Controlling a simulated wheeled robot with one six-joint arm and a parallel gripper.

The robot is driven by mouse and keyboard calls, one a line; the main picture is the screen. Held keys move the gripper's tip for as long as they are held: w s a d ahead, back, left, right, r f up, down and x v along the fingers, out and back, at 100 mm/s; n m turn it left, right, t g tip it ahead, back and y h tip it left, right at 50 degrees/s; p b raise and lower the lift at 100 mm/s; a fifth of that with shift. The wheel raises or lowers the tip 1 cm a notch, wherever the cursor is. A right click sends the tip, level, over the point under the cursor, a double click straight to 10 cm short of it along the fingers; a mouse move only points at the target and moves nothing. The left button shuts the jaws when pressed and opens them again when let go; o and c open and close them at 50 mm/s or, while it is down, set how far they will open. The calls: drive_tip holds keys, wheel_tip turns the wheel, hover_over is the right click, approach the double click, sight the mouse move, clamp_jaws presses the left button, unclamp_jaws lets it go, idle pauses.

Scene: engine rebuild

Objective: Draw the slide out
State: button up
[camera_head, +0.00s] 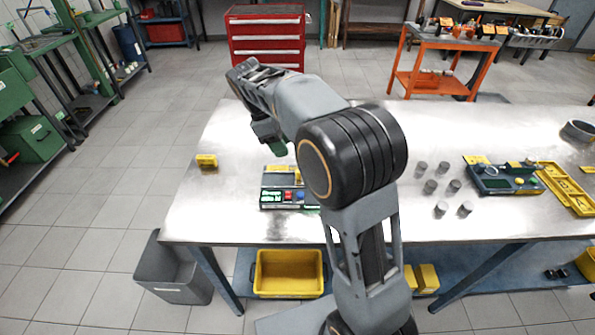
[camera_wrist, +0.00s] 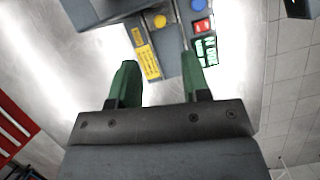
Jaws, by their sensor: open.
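In the wrist view the device (camera_wrist: 172,38) shows a yellow button, a blue button, a red button, green labels and a yellow label plate (camera_wrist: 150,62). I cannot make out for sure which part is the slide. My gripper (camera_wrist: 160,72) is open, its two green fingers apart with nothing held. The fingers reach towards the device's near edge; whether they touch it is unclear. In the head view my gripper (camera_head: 276,149) hangs above the device.
The metal table (camera_head: 235,135) also bears a yellow block (camera_head: 207,160), several grey cylinders (camera_head: 430,187), another device (camera_head: 505,182) and a yellow tray (camera_head: 567,188). A yellow bin (camera_head: 289,290) sits on the lower shelf. The table's left part is mostly free.

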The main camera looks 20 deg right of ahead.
drive_tip(key=x, duration=1)
drive_tip(key=shift+c, duration=0.2)
clamp_jaws()
